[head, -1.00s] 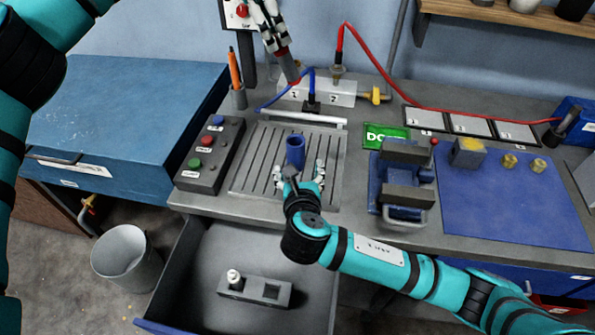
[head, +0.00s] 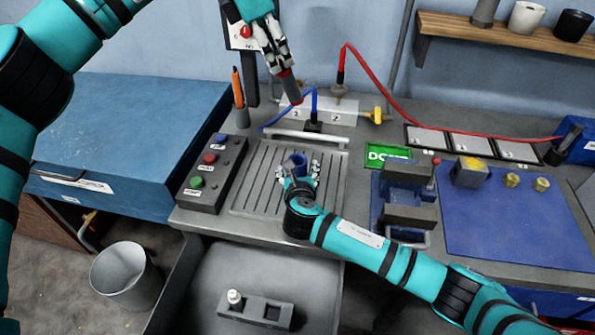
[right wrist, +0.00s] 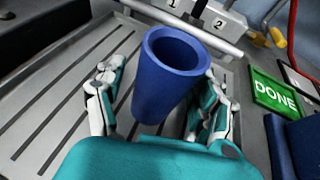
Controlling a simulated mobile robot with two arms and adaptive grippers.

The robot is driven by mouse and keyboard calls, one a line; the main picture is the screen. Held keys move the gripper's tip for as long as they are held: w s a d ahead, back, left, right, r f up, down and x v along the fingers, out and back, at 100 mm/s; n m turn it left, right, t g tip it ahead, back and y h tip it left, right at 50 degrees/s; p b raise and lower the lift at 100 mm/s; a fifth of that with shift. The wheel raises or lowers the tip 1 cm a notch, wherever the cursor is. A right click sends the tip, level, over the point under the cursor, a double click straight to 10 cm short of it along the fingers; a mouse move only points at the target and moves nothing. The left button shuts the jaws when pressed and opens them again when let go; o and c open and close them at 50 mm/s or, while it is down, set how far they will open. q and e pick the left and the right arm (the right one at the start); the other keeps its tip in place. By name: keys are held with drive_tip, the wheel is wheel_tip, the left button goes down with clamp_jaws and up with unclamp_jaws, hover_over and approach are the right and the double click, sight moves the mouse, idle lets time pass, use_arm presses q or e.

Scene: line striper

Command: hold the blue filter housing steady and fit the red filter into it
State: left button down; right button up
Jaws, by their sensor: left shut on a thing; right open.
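The blue filter housing (head: 295,162) stands upright on the slotted metal tray, its round mouth open and empty in the right wrist view (right wrist: 168,90). My right gripper (head: 298,172) is open, with one finger on each side of the housing; in the right wrist view a gap shows at the left finger, and contact at the right finger is unclear. My left gripper (head: 272,62) is shut on the red filter (head: 291,90), a slim cylinder that looks mostly dark grey with some red. It hangs tilted above and behind the housing, apart from it. Its upper end is hidden by the fingers.
The slotted tray (head: 262,195) has a raised bar at its back. A numbered block (head: 345,112) with blue and red cables stands behind. A button box (head: 211,172) is on the left, a vise (head: 408,215) and blue mat (head: 500,220) on the right. An open drawer lies below.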

sight(297, 97)
clamp_jaws()
idle(0.5)
use_arm(q)
drive_tip(key=d+f+y, duration=0.1)
drive_tip(key=f, duration=0.1)
drive_tip(key=w+d+f+g+y, duration=0.1)
drive_tip(key=f, duration=0.2)
drive_tip(key=d+f+m+y, duration=0.1)
drive_tip(key=d+f, duration=0.1)
drive_tip(key=f, duration=0.1)
drive_tip(key=shift+w+f+y, duration=0.2)
drive_tip(key=shift+y, duration=0.1)
use_arm(e)
drive_tip(key=shift+d, duration=0.1)
use_arm(q)
drive_tip(key=shift+a+f, duration=0.15)
drive_tip(key=shift+f, duration=3)
